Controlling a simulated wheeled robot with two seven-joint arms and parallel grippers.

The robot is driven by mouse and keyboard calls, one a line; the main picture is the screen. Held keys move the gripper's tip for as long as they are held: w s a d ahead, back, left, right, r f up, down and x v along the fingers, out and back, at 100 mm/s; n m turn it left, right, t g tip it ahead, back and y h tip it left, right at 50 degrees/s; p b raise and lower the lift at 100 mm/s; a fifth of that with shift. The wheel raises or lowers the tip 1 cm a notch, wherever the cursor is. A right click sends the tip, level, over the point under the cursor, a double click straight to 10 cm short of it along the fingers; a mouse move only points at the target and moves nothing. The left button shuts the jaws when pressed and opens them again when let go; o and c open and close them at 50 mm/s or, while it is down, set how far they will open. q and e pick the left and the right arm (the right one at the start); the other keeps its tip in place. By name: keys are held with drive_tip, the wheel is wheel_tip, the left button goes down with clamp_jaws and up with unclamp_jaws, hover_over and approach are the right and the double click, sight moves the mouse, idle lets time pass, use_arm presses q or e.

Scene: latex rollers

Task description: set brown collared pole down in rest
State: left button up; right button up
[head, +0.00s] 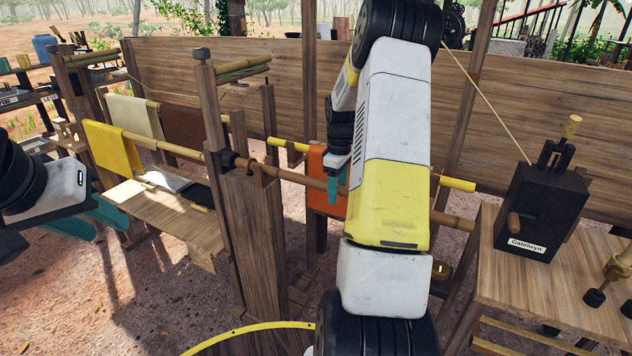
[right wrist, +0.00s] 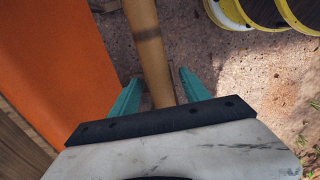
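The brown pole (head: 300,178) runs from a dark collar (head: 228,159) at a wooden post rightward behind my right arm, and its right part shows again beyond the arm. Near its left end it passes a wooden bracket (head: 262,160), which looks like a rest; whether it bears on it I cannot tell. My right gripper (head: 338,185) is at the pole's middle. In the right wrist view, its teal fingers (right wrist: 160,88) stand either side of the pole (right wrist: 152,50), with narrow gaps showing. My left gripper (head: 92,222) is open and empty at the left, away from the pole.
An orange cloth (head: 322,185) hangs on a yellow pole (head: 457,184) just behind. A yellow cloth (head: 112,148) hangs on another pole at left. A dark box labelled Gatelwyn (head: 540,212) stands on the right table (head: 575,293). A wooden bench (head: 170,225) lies left of the post.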

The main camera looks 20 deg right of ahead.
wheel_tip(320, 180, up, 7)
drive_tip(key=shift+r, duration=0.15)
drive_tip(key=shift+s+a+r, duration=0.1)
drive_tip(key=shift+a+r, duration=0.15)
drive_tip(key=shift+r, duration=0.35)
drive_tip(key=s+a+r+m+t, duration=0.3)
drive_tip(key=s+a+r, duration=0.6)
drive_tip(key=a+r, duration=0.3)
drive_tip(key=s+a+m+t+y, duration=0.1)
drive_tip(key=s+a, duration=0.3)
drive_tip(key=s, duration=0.4)
drive_tip(key=s+a+r+m+t+y, duration=0.1)
drive_tip(key=s+a+m+t, duration=0.1)
drive_tip(key=s+a, duration=0.3)
drive_tip(key=s+m, duration=0.1)
drive_tip(key=s, duration=0.2)
drive_tip(key=shift+s+a+r+m, duration=0.15)
drive_tip(key=shift+s+r+m, duration=0.05)
drive_tip(key=shift+r+m, duration=0.1)
